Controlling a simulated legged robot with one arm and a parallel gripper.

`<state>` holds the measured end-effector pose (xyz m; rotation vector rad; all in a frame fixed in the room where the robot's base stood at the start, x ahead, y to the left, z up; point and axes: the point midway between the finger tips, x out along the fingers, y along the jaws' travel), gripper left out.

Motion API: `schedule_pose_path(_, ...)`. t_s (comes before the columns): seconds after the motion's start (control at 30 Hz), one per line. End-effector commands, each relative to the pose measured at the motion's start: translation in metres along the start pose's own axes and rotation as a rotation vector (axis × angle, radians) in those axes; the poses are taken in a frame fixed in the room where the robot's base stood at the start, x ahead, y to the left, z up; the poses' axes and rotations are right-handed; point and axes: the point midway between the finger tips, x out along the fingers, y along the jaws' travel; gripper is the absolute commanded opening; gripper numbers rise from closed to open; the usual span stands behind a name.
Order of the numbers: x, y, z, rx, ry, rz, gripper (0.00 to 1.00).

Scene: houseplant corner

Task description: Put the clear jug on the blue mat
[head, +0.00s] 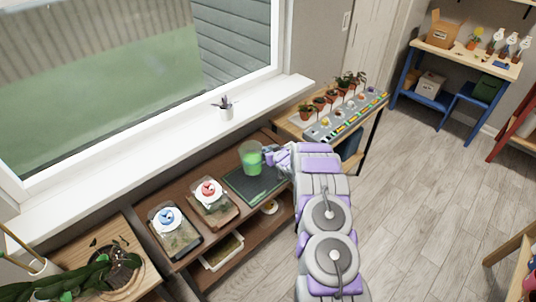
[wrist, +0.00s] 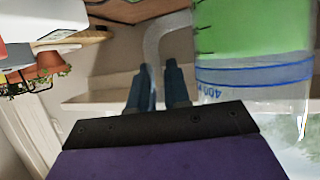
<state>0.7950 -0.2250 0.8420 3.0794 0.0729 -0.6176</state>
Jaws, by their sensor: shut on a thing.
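The clear jug (head: 251,157) looks green inside in the head view and appears upright over the back part of a dark green mat (head: 268,190) with a grid on it. I cannot tell whether its base touches the mat. No mat looks clearly blue. My gripper (head: 272,157) is at the jug's right side. In the wrist view, the jug (wrist: 250,75) fills the right side, with a blue band and marks. My gripper's dark fingertips (wrist: 159,72) are shut on its pale handle (wrist: 163,38); the exact contact is partly hidden.
Two glass containers with a red-topped (head: 208,190) and a blue-topped (head: 167,217) item stand left of the mat on the brown shelf. A white sill with a pen cup (head: 225,108) runs behind. Small potted plants (head: 325,98) stand to the right. Floor at right is clear.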

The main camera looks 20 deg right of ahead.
Motion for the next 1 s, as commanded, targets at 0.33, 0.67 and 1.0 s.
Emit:
schedule_pose_path(0.33,0.021,0.005,0.005,0.002,0.003,0.000,0.00)
schedule_pose_path(0.67,0.028,0.006,0.022,0.001,0.004,0.001,0.00)
schedule_pose_path(1.0,0.029,0.006,0.025,0.000,0.003,0.001,0.26)
